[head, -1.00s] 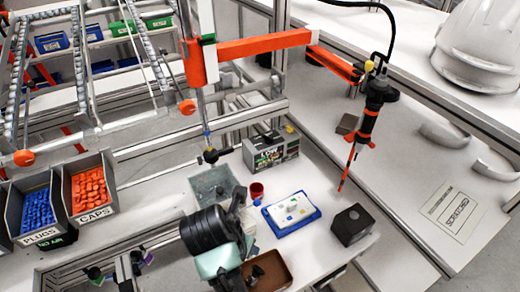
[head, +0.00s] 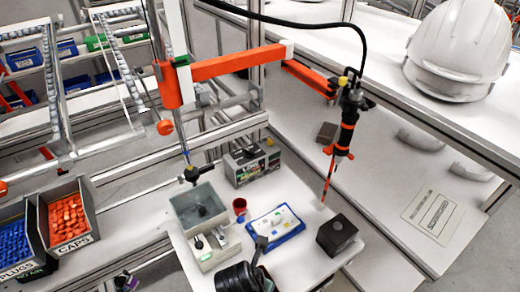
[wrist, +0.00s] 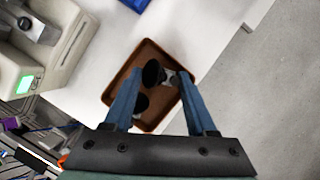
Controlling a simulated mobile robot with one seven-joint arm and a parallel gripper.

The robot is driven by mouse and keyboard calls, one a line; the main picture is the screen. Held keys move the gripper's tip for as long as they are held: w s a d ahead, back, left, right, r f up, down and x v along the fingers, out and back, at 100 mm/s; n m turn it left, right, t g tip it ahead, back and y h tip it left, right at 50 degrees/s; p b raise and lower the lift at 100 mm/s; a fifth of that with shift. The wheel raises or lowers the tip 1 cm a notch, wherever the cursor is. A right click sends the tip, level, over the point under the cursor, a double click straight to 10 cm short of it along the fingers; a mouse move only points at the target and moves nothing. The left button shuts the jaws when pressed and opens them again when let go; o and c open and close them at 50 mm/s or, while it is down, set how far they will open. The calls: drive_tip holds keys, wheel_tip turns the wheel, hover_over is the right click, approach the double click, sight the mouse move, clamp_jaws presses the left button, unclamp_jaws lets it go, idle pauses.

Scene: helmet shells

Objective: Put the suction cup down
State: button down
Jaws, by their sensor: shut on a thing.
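In the wrist view, my gripper (wrist: 162,76) has its two blue fingers on either side of a black suction cup (wrist: 153,73) with a metal fitting. It is shut on this cup, over a brown tray (wrist: 150,48). A second dark round piece (wrist: 141,103) shows between the fingers, lower in the picture, apparently in the tray. I cannot tell whether the held cup touches the tray floor. In the head view, my dark wrist and gripper (head: 260,246) are at the bottom centre; the held cup and the brown tray cannot be made out there.
A grey device (head: 213,247) with a green display stands left of my gripper. A blue tray (head: 292,233), red cup (head: 239,206) and black block (head: 337,234) are close by. An orange-armed hanging screwdriver (head: 343,140) is above right. The wrist view shows the table edge right of the tray.

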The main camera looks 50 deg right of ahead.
drive_tip(key=shift+f, duration=0.15)
drive_tip(key=shift+c, duration=1)
unclamp_jaws()
